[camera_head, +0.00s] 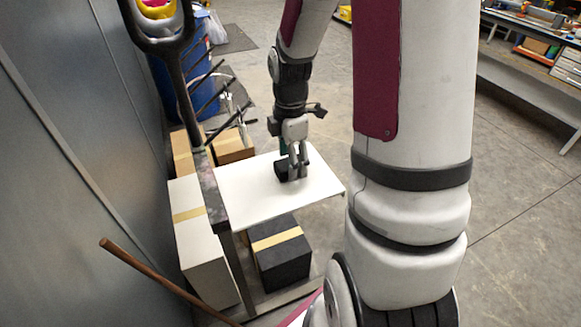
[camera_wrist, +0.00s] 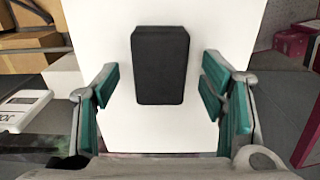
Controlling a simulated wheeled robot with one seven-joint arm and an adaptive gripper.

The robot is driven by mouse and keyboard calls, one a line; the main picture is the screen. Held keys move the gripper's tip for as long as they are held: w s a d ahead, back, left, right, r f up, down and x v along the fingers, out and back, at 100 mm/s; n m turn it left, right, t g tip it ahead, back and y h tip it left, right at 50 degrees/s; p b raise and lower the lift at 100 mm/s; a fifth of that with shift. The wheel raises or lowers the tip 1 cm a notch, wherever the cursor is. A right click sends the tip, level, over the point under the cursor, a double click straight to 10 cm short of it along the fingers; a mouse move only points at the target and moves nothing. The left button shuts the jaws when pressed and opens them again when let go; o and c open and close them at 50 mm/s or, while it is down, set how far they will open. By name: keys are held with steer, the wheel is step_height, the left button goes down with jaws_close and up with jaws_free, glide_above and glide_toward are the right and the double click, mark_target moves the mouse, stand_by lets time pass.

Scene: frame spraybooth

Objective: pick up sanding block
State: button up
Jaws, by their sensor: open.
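The sanding block (camera_wrist: 160,65) is a black rectangular block on a white board. In the wrist view it lies between the two teal-padded fingers of my gripper (camera_wrist: 160,95), with white board showing on both sides, so neither finger touches it. In the head view my gripper (camera_head: 297,178) points down over the white board (camera_head: 255,200), and the dark block (camera_head: 282,170) shows beside the fingers, partly hidden by them. My gripper is open and empty.
A black box with a tan band (camera_head: 280,262) stands below the board. A white box (camera_head: 195,240) and cardboard boxes (camera_head: 233,147) stand at its left and back. A grey wall (camera_head: 60,180) rises at the left, with a brown pole (camera_head: 150,275) in front.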

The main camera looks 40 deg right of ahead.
steer(key=shift+f, duration=0.85)
steer(key=shift+c, duration=0.2)
steer(key=c, duration=1.4)
steer(key=shift+r, duration=0.1)
